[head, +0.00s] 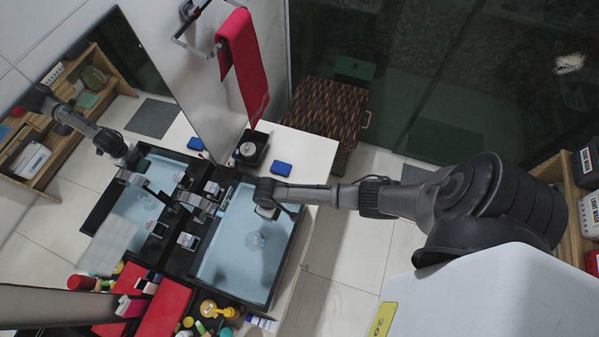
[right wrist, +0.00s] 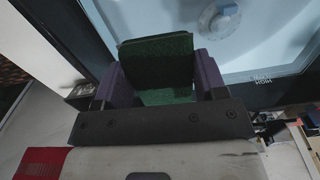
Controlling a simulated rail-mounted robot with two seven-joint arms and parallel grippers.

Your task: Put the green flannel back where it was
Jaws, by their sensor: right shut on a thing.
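The green flannel (right wrist: 155,60) is a dark green, folded-looking piece between the two purple fingers in the right wrist view. My right gripper (right wrist: 155,85) is shut on it. In the head view my right gripper (head: 268,211) hangs over the upper part of the near blue-bottomed sink basin (head: 235,245), coming in from the right. The flannel is hidden there by the gripper, though a green patch shows in the mirror. The basin and its drain also show beyond the flannel in the right wrist view (right wrist: 255,35). My left gripper is not clearly in view.
A blue block (head: 281,169) and a black tray (head: 252,150) stand on the white counter behind the basin. A red towel (head: 243,65) hangs from a wall rail. A tap (head: 198,203) stands left of the basin. Red items and colourful bottles (head: 208,310) crowd the front.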

